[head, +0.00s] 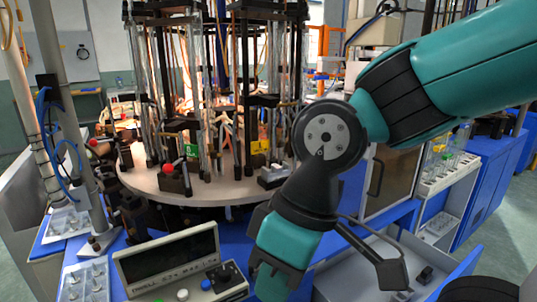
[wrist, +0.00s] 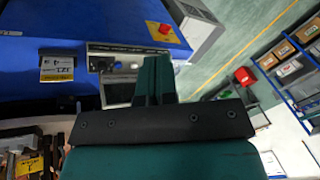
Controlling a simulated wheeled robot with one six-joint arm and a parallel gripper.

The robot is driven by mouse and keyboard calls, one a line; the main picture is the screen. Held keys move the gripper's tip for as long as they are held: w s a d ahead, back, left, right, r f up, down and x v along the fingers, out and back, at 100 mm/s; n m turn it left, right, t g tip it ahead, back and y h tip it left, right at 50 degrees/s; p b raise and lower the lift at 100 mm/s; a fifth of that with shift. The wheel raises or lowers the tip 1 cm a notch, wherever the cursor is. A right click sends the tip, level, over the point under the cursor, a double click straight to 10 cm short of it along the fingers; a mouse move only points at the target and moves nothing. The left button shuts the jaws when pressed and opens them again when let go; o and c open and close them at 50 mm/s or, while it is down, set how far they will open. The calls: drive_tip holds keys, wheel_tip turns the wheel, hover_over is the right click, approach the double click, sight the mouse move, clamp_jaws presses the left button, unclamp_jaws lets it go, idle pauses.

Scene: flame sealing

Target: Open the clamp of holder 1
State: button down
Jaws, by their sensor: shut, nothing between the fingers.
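The carousel (head: 205,190) is a round pale table with several tall holders of black rods and glass tubes. A yellow tag (head: 260,147) hangs among the holders in the head view; its number is too small to read. I cannot tell which holder is 1, nor the state of its clamp. A red-knobbed black block (head: 175,175) sits at the carousel's front rim. My gripper shows shut and empty in the wrist view (wrist: 155,80), pointing at a blue cabinet face. In the head view my arm hangs in front of the carousel's right side and hides part of it.
A control box (head: 170,262) with a dark screen stands on the blue bench in front of the carousel. A yellow-tagged dark fixture (wrist: 30,165) shows at the wrist view's lower left. A red emergency button (wrist: 167,29) sits on the blue cabinet (wrist: 60,20). Open floor (wrist: 235,50) lies right.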

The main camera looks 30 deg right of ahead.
drive_tip(key=w+d+r+m+h+p, duration=0.2)
drive_tip(key=w+d+m+h+p, duration=0.2)
drive_tip(key=w, duration=0.6)
drive_tip(key=w+d+r+m+h+p, duration=0.3)
drive_tip(key=w+d+m+p, duration=0.3)
drive_tip(key=w, duration=0.4)
drive_tip(key=w+d+r+m+t+h+p, duration=0.1)
drive_tip(key=w+d+r+m+h+p, duration=0.2)
drive_tip(key=w+p, duration=0.4)
drive_tip(key=w+d+m+h, duration=0.1)
drive_tip(key=w+m+h, duration=0.1)
drive_tip(key=w, duration=0.2)
drive_tip(key=shift+d, duration=0.4)
drive_tip(key=shift+w+d, duration=0.1)
